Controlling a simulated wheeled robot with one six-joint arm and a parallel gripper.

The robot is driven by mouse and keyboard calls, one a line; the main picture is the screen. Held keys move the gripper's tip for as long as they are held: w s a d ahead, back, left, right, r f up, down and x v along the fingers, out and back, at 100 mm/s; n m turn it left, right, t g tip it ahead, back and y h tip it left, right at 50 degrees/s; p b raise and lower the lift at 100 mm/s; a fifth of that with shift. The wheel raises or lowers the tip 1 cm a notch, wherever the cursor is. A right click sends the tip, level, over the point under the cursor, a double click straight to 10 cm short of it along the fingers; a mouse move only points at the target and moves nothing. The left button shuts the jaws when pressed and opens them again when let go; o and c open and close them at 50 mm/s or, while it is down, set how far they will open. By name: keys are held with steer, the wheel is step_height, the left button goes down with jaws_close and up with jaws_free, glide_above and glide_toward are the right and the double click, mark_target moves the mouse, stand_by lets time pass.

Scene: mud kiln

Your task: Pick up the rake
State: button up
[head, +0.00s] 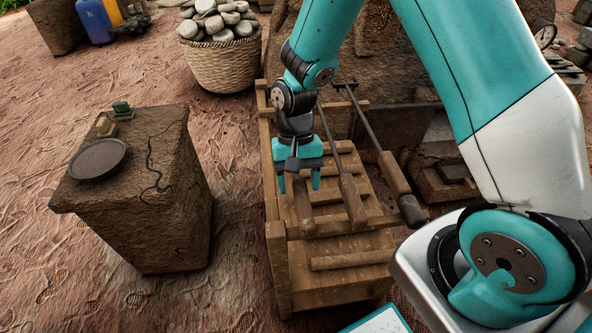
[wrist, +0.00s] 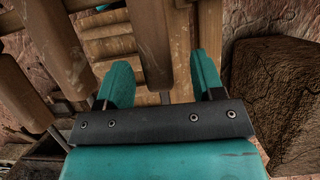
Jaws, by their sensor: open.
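Several long tools with wooden handles lie on a slatted wooden rack (head: 350,263) in the head view. My gripper (head: 299,181) is open, pointing down over the rack's left side. One wooden handle (head: 304,212) lies at the jaws; in the wrist view this handle (wrist: 150,42) runs between the two fingers of my gripper (wrist: 161,78), with a gap on each side. Its tool head is hidden, so I cannot tell whether it is the rake. A middle handle (head: 353,200) and a right handle (head: 394,174) have dark metal shafts; the right one's shaft ends in a short crossbar.
A cracked mud block (head: 165,180) stands left of the rack, with a dark plate (head: 97,159) and small pieces on top. A basket of stones (head: 222,66) stands behind. More handles (wrist: 55,45) lie close left in the wrist view. Ground between block and rack is clear.

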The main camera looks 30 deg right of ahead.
steer(key=x, duration=0.4)
steer(key=shift+s+d+r, duration=0.1)
steer(key=shift+s+d, duration=0.1)
steer(key=shift+s, duration=0.05)
jaws_close()
steer(key=shift+r, duration=0.1)
step_height(320, 180, up, 20)
steer(key=p, duration=0.3)
